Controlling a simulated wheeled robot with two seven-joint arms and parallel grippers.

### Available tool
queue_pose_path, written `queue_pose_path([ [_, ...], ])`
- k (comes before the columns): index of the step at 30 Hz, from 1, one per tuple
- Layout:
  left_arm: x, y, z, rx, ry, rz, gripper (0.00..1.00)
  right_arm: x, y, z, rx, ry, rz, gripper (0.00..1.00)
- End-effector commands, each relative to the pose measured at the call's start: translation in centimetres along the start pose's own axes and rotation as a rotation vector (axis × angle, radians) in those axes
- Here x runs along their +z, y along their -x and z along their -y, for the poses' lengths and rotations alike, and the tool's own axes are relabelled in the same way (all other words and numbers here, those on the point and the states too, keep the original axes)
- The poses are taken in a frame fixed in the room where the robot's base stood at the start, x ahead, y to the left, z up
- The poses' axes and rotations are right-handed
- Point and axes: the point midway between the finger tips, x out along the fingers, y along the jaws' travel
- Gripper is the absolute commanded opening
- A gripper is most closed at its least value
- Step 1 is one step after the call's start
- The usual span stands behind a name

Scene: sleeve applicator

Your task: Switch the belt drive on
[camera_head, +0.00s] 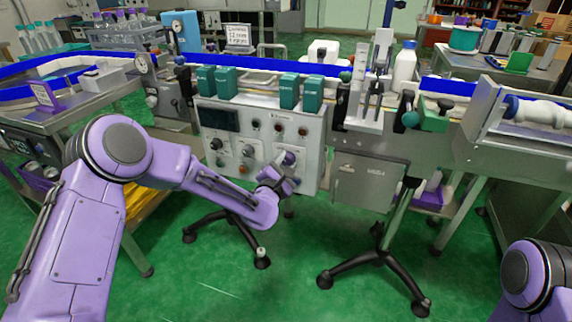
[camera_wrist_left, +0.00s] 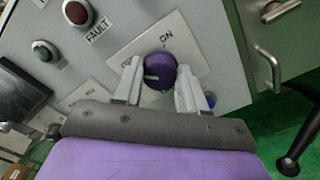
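The control panel (camera_head: 262,143) stands below the belt. Its purple knob sits on a plate (camera_wrist_left: 190,35) whose visible lettering reads ON. In the left wrist view the purple knob (camera_wrist_left: 160,68) is between the two fingers of my left gripper (camera_wrist_left: 158,75), one on each side. I cannot tell whether both fingers press on it. In the head view my left gripper (camera_head: 284,172) is at the panel's lower right and covers most of the knob. My right gripper is out of view; only part of my right arm shows at the lower right.
A grey cabinet (camera_head: 368,182) adjoins the panel on the right. Black stand feet (camera_head: 378,262) are on the green floor. A white bottle (camera_head: 404,66) stands by the belt.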

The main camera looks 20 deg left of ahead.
Motion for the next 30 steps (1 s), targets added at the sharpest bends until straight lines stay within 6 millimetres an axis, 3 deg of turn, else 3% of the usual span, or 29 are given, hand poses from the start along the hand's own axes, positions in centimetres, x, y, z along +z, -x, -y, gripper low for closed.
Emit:
queue_pose_path([
  [14,0.00,0.03,0.03,0.000,-0.081,0.000,0.11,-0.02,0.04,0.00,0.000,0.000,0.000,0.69],
  [30,-0.02,0.05,0.19,-0.002,-0.548,0.000,0.11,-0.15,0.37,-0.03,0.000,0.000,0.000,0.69],
])
